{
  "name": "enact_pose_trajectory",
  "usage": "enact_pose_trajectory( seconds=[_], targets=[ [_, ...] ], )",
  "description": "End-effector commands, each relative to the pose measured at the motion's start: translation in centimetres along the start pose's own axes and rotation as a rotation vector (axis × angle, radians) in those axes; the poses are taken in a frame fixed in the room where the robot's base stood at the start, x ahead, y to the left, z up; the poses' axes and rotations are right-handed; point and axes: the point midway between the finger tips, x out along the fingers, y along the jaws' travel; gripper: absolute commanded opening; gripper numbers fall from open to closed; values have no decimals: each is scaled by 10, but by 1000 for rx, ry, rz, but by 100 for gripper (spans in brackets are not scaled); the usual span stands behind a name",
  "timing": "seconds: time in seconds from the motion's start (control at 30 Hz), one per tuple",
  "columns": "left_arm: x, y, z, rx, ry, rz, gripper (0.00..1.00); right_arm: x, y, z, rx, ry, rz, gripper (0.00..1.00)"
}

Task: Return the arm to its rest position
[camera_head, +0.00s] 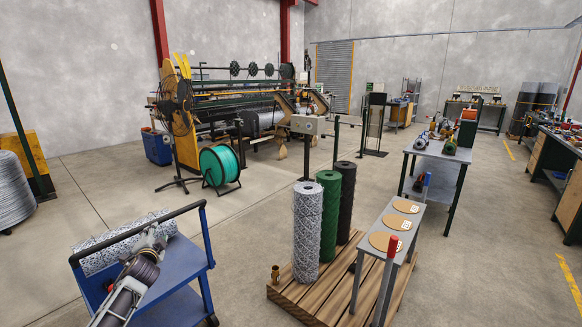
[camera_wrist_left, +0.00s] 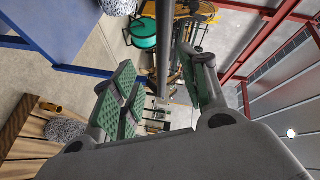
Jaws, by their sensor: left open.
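My left arm comes in from the lower left in the head view. Its gripper (camera_head: 152,240) is over the blue cart (camera_head: 186,303), beside a grey wire-mesh roll (camera_head: 97,262) lying on the cart's top. In the left wrist view the two green-padded fingers of my left gripper (camera_wrist_left: 166,88) are spread apart with nothing held between them. A dark bar (camera_wrist_left: 163,45), apparently the cart's handle, passes in front of the fingers there. Whether the gripper touches the handle or the roll I cannot tell. My right gripper is not in view.
Upright grey (camera_head: 307,222), green (camera_head: 329,215) and black (camera_head: 345,198) mesh rolls stand on a wooden pallet (camera_head: 290,300). A narrow bench (camera_head: 365,240) with round discs stands at its right. A green reel (camera_head: 219,165) is behind. Open floor lies between cart and pallet.

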Motion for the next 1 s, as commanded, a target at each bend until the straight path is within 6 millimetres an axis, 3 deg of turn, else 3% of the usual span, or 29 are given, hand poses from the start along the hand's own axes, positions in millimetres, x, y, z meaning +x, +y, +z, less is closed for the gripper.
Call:
enact_pose_trajectory(
  seconds=[0.27, 0.5, 0.77, 1.0],
  targets=[
    [20, 54, 35, -156, 6, 87, 44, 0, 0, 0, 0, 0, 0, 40],
    [28, 135, 82, -319, -38, 200, 44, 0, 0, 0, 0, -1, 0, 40],
    [7, 240, 138, -440, -128, 325, 44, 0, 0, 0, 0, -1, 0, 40],
    [-34, 332, 186, -504, -225, 427, 44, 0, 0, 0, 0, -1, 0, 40]
  ],
)
